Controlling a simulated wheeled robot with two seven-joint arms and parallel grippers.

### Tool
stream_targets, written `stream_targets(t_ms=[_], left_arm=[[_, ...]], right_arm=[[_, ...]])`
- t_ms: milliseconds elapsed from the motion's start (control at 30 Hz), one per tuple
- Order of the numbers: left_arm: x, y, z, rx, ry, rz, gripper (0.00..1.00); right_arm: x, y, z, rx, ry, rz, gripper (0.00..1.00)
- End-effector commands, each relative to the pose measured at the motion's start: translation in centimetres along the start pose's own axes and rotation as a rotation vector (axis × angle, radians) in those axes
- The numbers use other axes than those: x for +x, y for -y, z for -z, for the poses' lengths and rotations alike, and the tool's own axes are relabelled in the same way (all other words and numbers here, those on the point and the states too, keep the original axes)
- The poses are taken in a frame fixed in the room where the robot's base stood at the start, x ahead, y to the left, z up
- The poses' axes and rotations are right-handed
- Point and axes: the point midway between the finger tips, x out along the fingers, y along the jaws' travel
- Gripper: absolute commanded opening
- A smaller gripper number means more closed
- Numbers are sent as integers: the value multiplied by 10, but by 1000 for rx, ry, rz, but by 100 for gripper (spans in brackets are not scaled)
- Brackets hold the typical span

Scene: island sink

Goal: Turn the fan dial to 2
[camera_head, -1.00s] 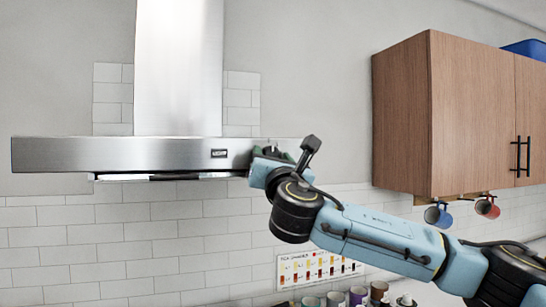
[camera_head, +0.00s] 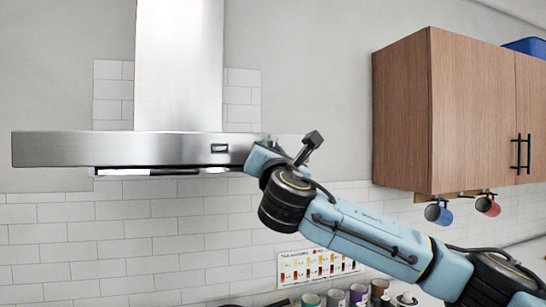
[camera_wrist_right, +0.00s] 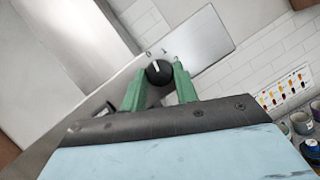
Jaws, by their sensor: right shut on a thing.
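The fan dial (camera_wrist_right: 158,72) is a round black knob with a white pointer line, on the front of the steel range hood (camera_head: 110,150). In the right wrist view its pointer faces up and slightly left, and small marks sit just above it; I cannot read them surely. My right gripper (camera_wrist_right: 161,77) has its green fingers on both sides of the dial and is shut on it. In the head view the right gripper (camera_head: 268,147) is at the hood's right end, and its wrist hides the dial. My left gripper is not in view.
A wooden cabinet (camera_head: 440,115) hangs to the right, with a blue mug (camera_head: 438,213) and a red mug (camera_head: 487,205) under it. A colour chart (camera_head: 318,266) is on the tiled wall. Several cups stand low below it. The wall left of my arm is clear.

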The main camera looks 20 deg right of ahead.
Motion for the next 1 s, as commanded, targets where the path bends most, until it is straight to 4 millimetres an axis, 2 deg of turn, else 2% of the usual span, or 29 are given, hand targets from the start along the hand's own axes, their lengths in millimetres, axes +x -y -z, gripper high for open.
stream_targets(t_ms=[433,1000], left_arm=[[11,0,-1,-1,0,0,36],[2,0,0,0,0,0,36]], right_arm=[[0,-4,1,384,-21,165,7],[2,-8,-3,879,-43,378,7]])
